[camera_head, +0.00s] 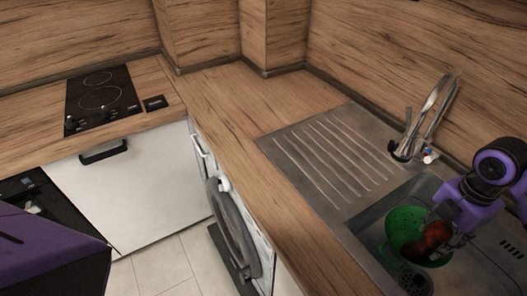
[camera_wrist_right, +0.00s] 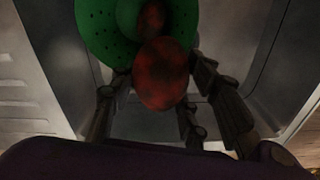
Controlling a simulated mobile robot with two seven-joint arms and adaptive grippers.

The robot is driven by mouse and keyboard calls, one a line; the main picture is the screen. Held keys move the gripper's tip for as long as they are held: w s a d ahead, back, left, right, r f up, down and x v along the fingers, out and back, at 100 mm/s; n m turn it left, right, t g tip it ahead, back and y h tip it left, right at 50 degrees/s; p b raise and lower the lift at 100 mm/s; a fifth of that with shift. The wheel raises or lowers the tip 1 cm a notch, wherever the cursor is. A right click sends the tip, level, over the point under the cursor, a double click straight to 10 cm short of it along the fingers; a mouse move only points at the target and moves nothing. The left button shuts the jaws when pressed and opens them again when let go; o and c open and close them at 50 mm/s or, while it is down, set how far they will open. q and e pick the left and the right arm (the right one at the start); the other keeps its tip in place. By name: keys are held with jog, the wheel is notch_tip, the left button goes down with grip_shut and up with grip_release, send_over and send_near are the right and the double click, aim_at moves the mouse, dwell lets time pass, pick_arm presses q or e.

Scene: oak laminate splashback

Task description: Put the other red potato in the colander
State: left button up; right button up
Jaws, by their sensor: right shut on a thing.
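The green colander (camera_head: 403,222) sits in the sink basin, and it also shows at the top of the right wrist view (camera_wrist_right: 95,30). One red potato (camera_wrist_right: 151,17) lies inside the colander. My right gripper (camera_head: 442,230) is shut on the other red potato (camera_wrist_right: 161,76), which sits between the fingers in the right wrist view. The held potato (camera_head: 436,234) is over the colander's right part in the head view. I cannot tell whether it touches the colander. My left gripper is not in view.
The steel sink (camera_head: 369,222) surrounds the colander, with a ribbed drainboard (camera_head: 325,165) to its left. A tall tap (camera_head: 436,103) stands behind the basin. A black hob (camera_head: 102,98) is on the far left counter. The wooden counter between is clear.

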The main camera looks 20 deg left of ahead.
jog(key=w+f, duration=0.5)
jog(key=f, duration=0.1)
jog(key=shift+w+b, duration=0.3)
jog(key=shift+b, duration=0.1)
jog(key=shift+w+f, duration=0.1)
jog(key=shift+f, duration=1.5)
jog(key=shift+f, duration=0.1)
jog(key=shift+f, duration=0.4)
jog(key=o, duration=1.3)
jog(key=shift+c, duration=0.2)
notch_tip(320, 180, up, 13)
jog(key=shift+a, duration=0.1)
